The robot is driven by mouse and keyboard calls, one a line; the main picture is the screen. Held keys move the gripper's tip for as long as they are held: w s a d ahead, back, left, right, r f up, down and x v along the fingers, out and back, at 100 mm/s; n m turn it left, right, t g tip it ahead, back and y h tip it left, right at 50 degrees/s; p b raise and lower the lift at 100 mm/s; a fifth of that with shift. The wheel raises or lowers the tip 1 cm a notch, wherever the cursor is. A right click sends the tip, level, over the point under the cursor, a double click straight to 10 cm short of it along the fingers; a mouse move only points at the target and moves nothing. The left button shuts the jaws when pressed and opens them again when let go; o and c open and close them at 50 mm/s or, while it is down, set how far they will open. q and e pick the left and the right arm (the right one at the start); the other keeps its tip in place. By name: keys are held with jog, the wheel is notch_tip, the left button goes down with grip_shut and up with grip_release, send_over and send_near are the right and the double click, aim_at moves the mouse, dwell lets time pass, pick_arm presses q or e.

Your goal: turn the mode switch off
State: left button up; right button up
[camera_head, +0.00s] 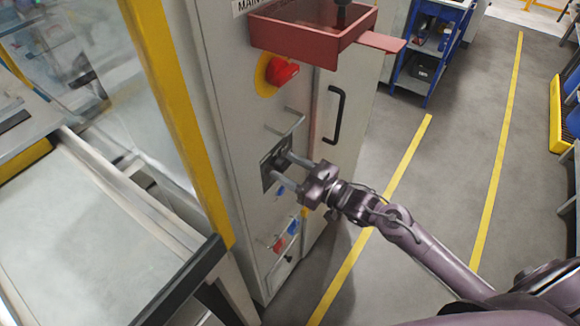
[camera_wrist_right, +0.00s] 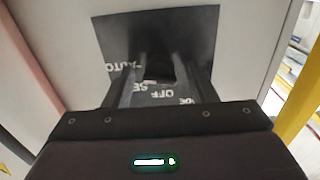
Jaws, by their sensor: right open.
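The mode switch sits on a dark square plate (camera_head: 267,166) on the front of the grey cabinet. My right gripper (camera_head: 279,165) is at this plate, its fingers open and pointing at it. In the right wrist view the plate (camera_wrist_right: 200,30) carries white lettering, with "AUTO" and "OFF" readable and other words partly covered. A dark switch knob (camera_wrist_right: 160,68) shows between the two fingers of the right gripper (camera_wrist_right: 161,75). I cannot tell whether the fingers touch it or which position it points to. My left gripper is not in view.
Above are a red emergency button (camera_head: 283,71) on yellow, a red open tray (camera_head: 300,38) jutting out, and a black door handle (camera_head: 336,115). Red and blue parts (camera_head: 287,232) sit lower on the cabinet. A yellow-framed machine (camera_head: 180,110) stands left.

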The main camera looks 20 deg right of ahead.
jog(key=shift+c, duration=0.3)
jog(key=c, duration=0.8)
jog(key=shift+c, duration=0.2)
